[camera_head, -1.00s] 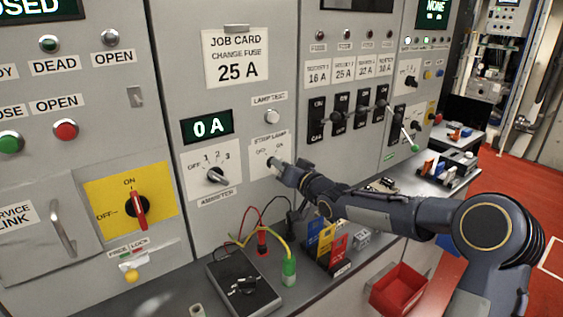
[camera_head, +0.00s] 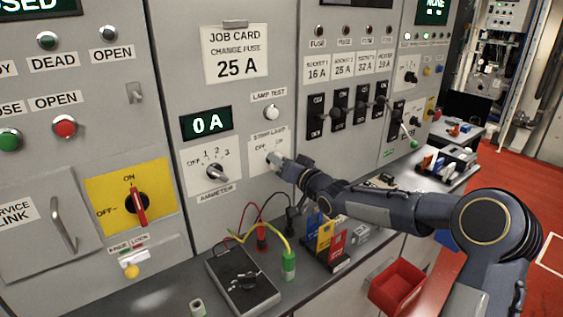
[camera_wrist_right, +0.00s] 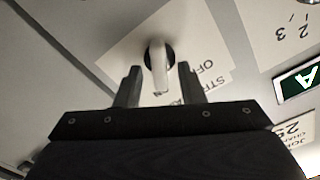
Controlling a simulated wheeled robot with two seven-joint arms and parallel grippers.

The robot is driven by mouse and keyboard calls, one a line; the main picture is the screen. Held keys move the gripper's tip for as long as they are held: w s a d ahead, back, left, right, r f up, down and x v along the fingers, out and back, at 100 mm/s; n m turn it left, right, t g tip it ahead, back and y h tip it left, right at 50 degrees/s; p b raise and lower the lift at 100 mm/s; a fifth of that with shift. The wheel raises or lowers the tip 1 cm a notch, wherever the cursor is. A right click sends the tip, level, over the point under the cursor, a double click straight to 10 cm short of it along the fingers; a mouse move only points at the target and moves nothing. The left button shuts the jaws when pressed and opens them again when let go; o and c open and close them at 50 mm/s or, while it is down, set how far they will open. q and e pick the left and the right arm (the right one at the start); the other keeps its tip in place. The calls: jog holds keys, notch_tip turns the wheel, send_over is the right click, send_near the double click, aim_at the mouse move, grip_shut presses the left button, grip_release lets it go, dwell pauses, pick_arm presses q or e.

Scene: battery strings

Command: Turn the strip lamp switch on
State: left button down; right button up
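The strip lamp switch is a small pale lever on a dark round base on a white plate (camera_head: 258,141). In the right wrist view the lever (camera_wrist_right: 158,70) stands between the two fingers of my right gripper (camera_wrist_right: 157,85), with gaps visible on both sides. My right gripper (camera_head: 275,160) is at the plate in the head view and covers most of the switch. Its fingers are apart. My left gripper is not in view.
The ammeter knob (camera_head: 217,172) is just left of the strip lamp plate, and the lamp test button (camera_head: 271,112) is above it. On the bench below are a black meter box (camera_head: 243,283) with leads and a fuse rack (camera_head: 325,245). A red bin (camera_head: 397,287) hangs in front.

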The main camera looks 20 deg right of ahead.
jog(key=b+v, duration=0.1)
jog(key=v, duration=0.7)
dwell(0.4)
jog(key=s+d+f+g+h, duration=0.1)
jog(key=s+f+g+h, duration=0.25)
jog(key=s, duration=0.75)
jog(key=s+d+f+g+h, duration=0.1)
jog(key=s+f+g+h, duration=0.2)
jog(key=s, duration=0.9)
jog(key=s+a+f+g+y, duration=0.2)
jog(key=s+f, duration=0.1)
jog(key=s, duration=0.4)
jog(key=s+a+f+g+y, duration=0.2)
jog(key=s, duration=0.5)
jog(key=shift+s+a+f+n+g, duration=0.3)
jog(key=shift+s+a+f+g, duration=0.05)
jog(key=shift+a+f, duration=0.05)
